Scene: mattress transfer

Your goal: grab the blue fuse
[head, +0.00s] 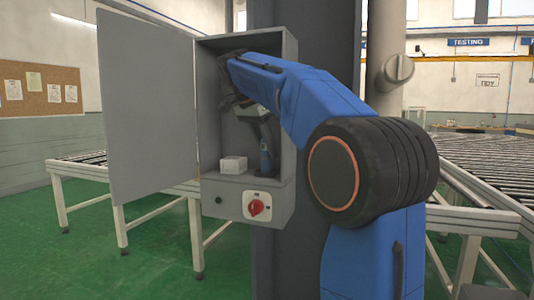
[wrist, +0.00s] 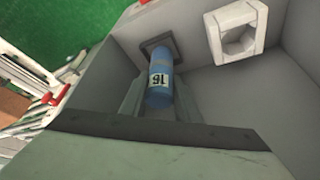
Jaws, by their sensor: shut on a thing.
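The blue fuse (wrist: 159,86) carries a white label reading 16 and stands with its far end at a dark square socket (wrist: 157,46) in the wrist view. In the head view the blue fuse (head: 265,161) shows low inside the open grey cabinet. My gripper (wrist: 159,97) has a grey finger on each side of the fuse and is shut on it. In the head view my gripper (head: 264,136) reaches down into the cabinet, partly hidden by my arm. I cannot tell whether the fuse is still seated in the socket.
A white holder (head: 233,164) with an empty six-sided opening stands beside the fuse; it also shows in the wrist view (wrist: 237,33). The cabinet (head: 287,190) has walls close around my gripper. Its door (head: 150,110) stands open at the left. A red knob (head: 256,208) is on the front.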

